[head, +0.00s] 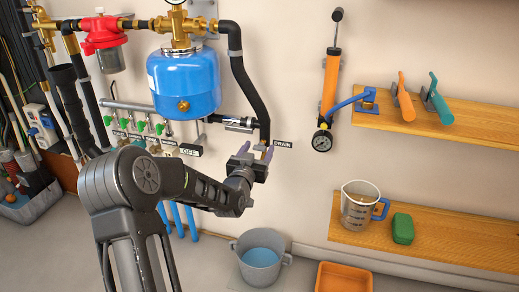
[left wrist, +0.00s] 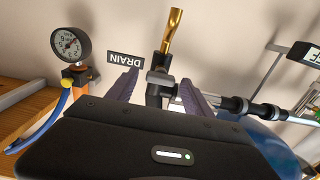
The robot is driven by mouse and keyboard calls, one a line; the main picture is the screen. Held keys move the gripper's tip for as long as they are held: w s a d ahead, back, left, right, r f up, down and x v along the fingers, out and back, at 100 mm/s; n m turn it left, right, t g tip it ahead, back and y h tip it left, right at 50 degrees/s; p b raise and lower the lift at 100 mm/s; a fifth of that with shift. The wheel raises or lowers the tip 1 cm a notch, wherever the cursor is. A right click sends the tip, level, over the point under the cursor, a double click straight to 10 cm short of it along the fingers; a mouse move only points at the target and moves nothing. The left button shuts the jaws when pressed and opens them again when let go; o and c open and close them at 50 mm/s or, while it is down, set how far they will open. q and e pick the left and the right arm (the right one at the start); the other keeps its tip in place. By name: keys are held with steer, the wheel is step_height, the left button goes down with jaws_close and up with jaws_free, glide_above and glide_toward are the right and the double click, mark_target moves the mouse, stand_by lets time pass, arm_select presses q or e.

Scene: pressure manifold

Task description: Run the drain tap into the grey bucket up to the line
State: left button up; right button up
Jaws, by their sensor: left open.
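The drain tap is at the lower end of the black hose, beside the DRAIN label (head: 283,144). In the left wrist view the tap (left wrist: 160,78) shows a grey and black body and a brass spout (left wrist: 173,30). My left gripper (head: 256,152) is open at the tap; in the left wrist view its fingers (left wrist: 158,92) stand either side of the tap body. I cannot tell whether they touch it. The grey bucket (head: 242,264) stands on the floor below, with blue liquid (head: 262,256) inside. I see no line on it and no running stream. My right gripper is out of view.
A blue tank (head: 184,82) and green-handled valves (head: 141,125) are on the wall to the left. An orange crate (head: 343,278) stands right of the bucket. A shelf (head: 440,243) holds a measuring jug (head: 357,208) and a green block (head: 402,229).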

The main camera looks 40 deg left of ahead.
arm_select(q)
steer(key=shift+w+a, duration=0.25)
steer(key=shift+w, duration=0.45)
